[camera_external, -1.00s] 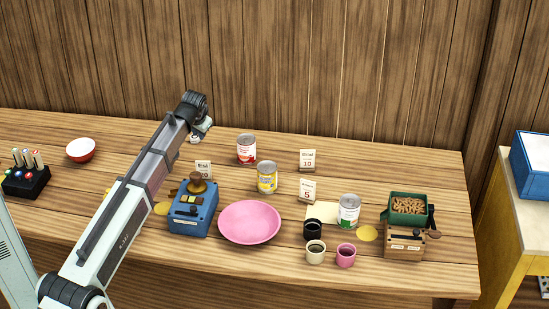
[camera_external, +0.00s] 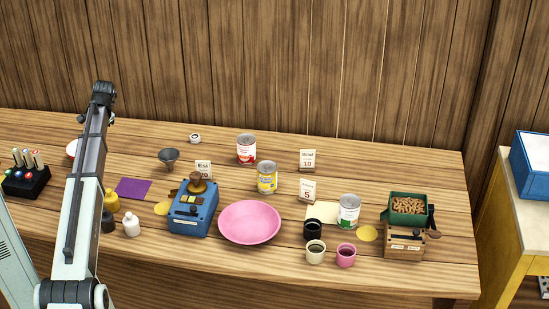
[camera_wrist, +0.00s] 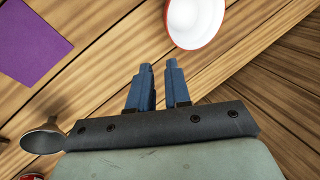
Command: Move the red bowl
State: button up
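The red bowl, white inside with a red rim, shows at the top of the wrist view (camera_wrist: 196,18), cut off by the frame edge. In the external view only a sliver of the bowl (camera_external: 71,149) shows at the left of the table, the rest hidden behind my arm. My gripper (camera_wrist: 158,66) is above the table with its two blue fingers apart and nothing between them. In the wrist view the bowl lies beyond the fingertips, a little to the right, and is not touched. My arm hides most of the gripper in the external view.
A purple mat (camera_external: 133,188) and a grey funnel (camera_external: 169,158) are right of my arm. A black holder with pens (camera_external: 26,182) stands left of it. Bottles (camera_external: 131,225), a blue box (camera_external: 193,210) and a pink plate (camera_external: 250,222) are nearer the front.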

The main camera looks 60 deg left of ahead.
jog(key=s, duration=0.1)
jog(key=s+a, duration=0.1)
jog(key=s, duration=0.1)
jog(key=shift+a, duration=0.1)
jog(key=x, duration=1.3)
jog(key=shift+s+f, duration=0.15)
jog(key=shift+f, duration=0.2)
grip_shut()
